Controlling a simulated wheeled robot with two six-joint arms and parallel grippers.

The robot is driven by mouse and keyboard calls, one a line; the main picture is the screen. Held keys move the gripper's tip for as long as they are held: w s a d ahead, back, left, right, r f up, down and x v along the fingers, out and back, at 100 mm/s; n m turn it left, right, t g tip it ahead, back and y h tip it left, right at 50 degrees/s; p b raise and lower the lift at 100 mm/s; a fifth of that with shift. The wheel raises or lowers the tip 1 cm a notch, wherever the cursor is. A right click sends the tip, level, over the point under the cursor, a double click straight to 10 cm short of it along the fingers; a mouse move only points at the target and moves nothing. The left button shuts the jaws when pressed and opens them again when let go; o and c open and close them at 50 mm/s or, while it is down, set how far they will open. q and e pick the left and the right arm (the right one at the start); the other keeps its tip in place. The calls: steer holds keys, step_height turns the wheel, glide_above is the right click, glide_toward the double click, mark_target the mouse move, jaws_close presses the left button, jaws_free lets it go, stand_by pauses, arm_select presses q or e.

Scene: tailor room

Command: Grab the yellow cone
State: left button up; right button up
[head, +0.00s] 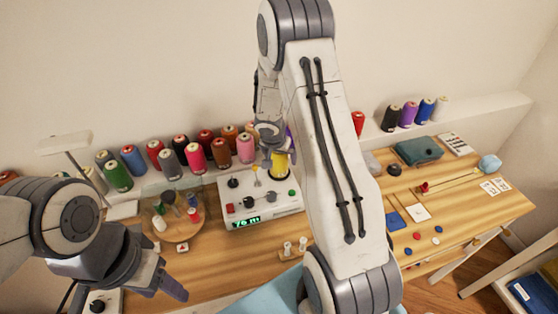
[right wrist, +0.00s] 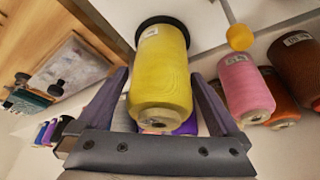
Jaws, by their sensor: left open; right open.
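The yellow cone (head: 280,166) is a spool of yellow thread on top of the white machine, partly hidden by my right arm. In the right wrist view the yellow cone (right wrist: 160,75) sits on a black round base, between the two fingers of my right gripper (right wrist: 160,88). Those fingers are open, one on either side of it, with no clear grip on it. In the head view my right gripper (head: 274,138) is at the cone's top. My left gripper (head: 172,288) is open and empty at lower left, away from the cone.
The white machine (head: 262,208) has knobs and a green display. Several thread cones, including a pink one (head: 245,148), stand close behind it. A round wooden stand (head: 180,232) with small spools is to its left. A small yellow ball (right wrist: 240,37) is near the cone.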

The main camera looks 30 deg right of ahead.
steer(key=shift+w+d+f, duration=0.1)
steer(key=shift+f, duration=0.3)
steer(key=shift+c, duration=0.3)
steer(key=c, duration=1.4)
steer(key=shift+r, duration=0.1)
steer(key=shift+c, duration=0.2)
